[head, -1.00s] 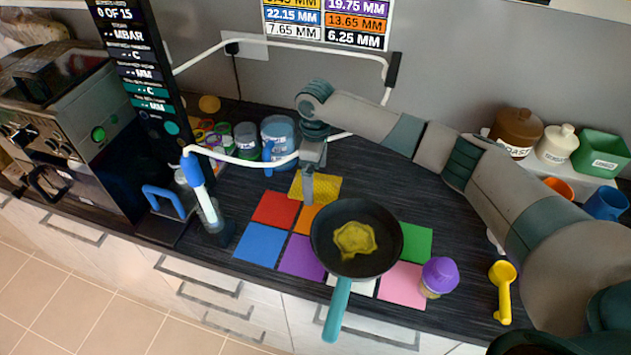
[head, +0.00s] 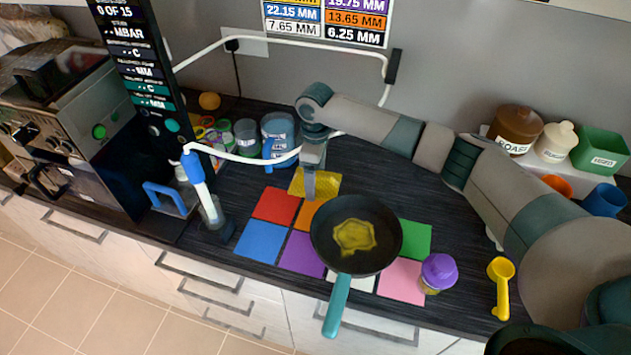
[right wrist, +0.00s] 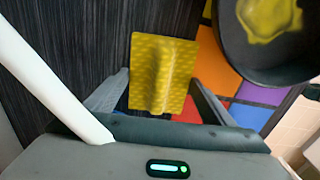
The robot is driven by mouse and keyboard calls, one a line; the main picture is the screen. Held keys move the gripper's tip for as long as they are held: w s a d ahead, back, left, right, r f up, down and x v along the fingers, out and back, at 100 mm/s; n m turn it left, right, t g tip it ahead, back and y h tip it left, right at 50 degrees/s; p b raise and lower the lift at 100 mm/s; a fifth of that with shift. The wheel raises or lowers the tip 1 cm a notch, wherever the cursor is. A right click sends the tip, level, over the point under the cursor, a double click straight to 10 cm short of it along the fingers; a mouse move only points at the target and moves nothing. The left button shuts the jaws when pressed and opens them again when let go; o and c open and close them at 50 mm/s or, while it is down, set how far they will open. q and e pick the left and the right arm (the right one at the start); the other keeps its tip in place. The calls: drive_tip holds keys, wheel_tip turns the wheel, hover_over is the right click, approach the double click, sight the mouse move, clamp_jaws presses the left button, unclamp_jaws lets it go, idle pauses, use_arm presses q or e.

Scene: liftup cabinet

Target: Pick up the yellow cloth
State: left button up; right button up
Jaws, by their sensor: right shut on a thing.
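The yellow cloth (head: 328,182) lies at the back of the coloured squares, behind the pan. My right gripper (head: 309,194) reaches down onto it from above and is shut on it. In the right wrist view the cloth (right wrist: 163,60) has a raised fold along its middle, between the two fingers. The cloth still looks spread out at counter level; I cannot tell whether any of it is off the surface. My left gripper is not in view.
A black pan (head: 385,225) with a yellow patch inside sits right in front of the gripper. Coloured squares (head: 262,242) lie around it. A white tube (head: 245,160) arches on the left.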

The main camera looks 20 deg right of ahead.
sight(317, 175)
drive_tip(key=shift+r+b, duration=0.6)
drive_tip(key=shift+r, duration=0.25)
drive_tip(key=shift+d+r+b, duration=0.2)
drive_tip(key=shift+r+b, duration=0.45)
drive_tip(key=shift+r, duration=0.6)
drive_tip(key=s+d+r+b, duration=0.3)
drive_tip(key=d+r, duration=0.4)
drive_tip(key=d, duration=0.3)
drive_tip(key=shift+s+d+b, duration=0.3)
drive_tip(key=shift+s+b, duration=0.05)
drive_tip(key=shift+s, duration=0.1)
drive_tip(key=shift+o, duration=0.9)
drive_tip(key=shift+c, duration=0.4)
